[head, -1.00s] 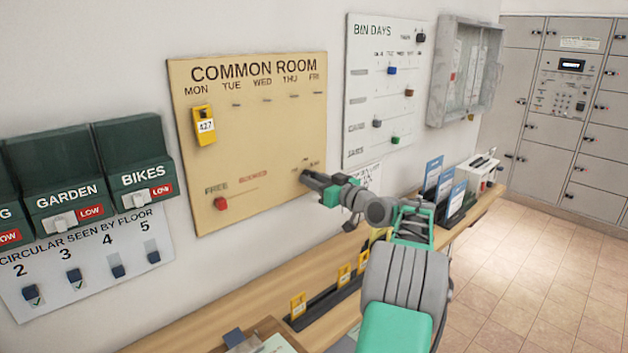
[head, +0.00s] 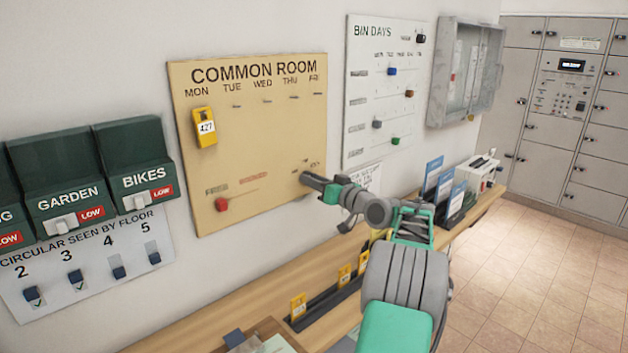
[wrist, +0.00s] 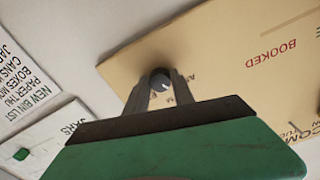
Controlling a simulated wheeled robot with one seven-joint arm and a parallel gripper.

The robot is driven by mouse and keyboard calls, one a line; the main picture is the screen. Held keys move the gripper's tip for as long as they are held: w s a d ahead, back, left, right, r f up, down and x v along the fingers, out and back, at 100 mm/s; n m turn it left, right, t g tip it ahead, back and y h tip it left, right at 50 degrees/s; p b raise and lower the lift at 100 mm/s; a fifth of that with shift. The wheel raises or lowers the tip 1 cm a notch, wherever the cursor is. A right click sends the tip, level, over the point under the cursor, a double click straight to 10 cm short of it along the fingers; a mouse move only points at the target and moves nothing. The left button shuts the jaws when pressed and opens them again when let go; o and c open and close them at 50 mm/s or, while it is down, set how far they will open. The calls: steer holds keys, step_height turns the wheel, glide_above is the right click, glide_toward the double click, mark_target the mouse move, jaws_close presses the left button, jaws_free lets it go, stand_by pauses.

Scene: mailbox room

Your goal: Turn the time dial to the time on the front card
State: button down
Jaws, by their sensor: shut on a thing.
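The time dial (wrist: 160,80) is a small dark round knob with a light pointer mark, on the lower right of the tan Common Room board (head: 255,140). In the wrist view my gripper (wrist: 160,84) has one finger on each side of the dial and is shut on it. Small lettering beside the dial is partly covered by the fingers and too small to read. In the head view my gripper (head: 308,179) hides the dial. A yellow card marked 427 (head: 205,127) hangs under MON. I cannot tell which card is the front card.
A red slider (head: 222,204) sits below FREE on the board. The Bin Days board (head: 370,130) is to the right. The wooden counter (head: 245,305) below holds several yellow tags (head: 345,276) in a dark rack and blue leaflets (head: 432,175).

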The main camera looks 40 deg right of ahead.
steer(key=shift+r+m+p, duration=0.1)
steer(key=shift+m+p, duration=3.85)
steer(key=shift+m, duration=3.45)
steer(key=c, duration=1.1)
jaws_free()
steer(key=shift+s, duration=0.1)
